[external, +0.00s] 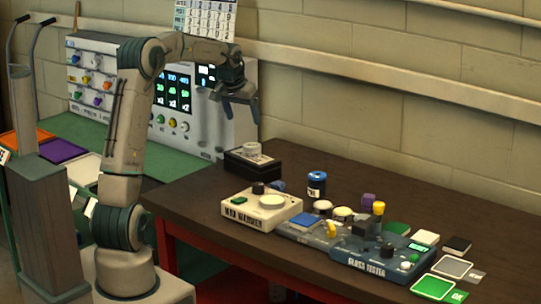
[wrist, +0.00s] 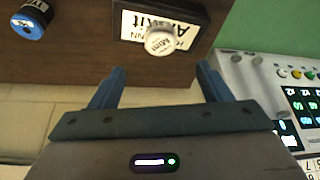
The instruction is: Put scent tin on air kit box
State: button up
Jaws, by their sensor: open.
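The scent tin (external: 252,149) is a small, pale round tin resting on top of the air kit box (external: 246,167). The box is black with a white label and stands at the back left of the brown table. In the wrist view the tin (wrist: 159,41) sits over the label's edge on the box (wrist: 197,18). My gripper (external: 237,101) is open and empty, raised above the box and apart from the tin. In the wrist view its two fingers (wrist: 161,72) are spread, with the tin ahead of the gap between them.
A white device with knobs (external: 262,209), a blue can (external: 316,184) and the glass tester (external: 376,258) stand right of the box. A control panel (external: 185,118) stands behind on the green bench. The table is clear along its back right.

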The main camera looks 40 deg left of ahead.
jog(key=s+d+r+m+g, duration=0.1)
jog(key=s+d, duration=0.4)
jog(key=s, duration=0.3)
jog(key=s+d+r, duration=0.1)
jog(key=s+d, duration=0.4)
jog(key=s, duration=0.3)
jog(key=s+d+f, duration=0.2)
jog(key=s, duration=0.7)
jog(key=s+d+f+m, duration=0.1)
jog(key=s+d+f, duration=0.1)
jog(key=s, duration=0.7)
jog(key=shift+s+f+g+h, duration=0.3)
jog(key=shift+s+f+h, duration=0.1)
jog(key=shift+f, duration=0.4)
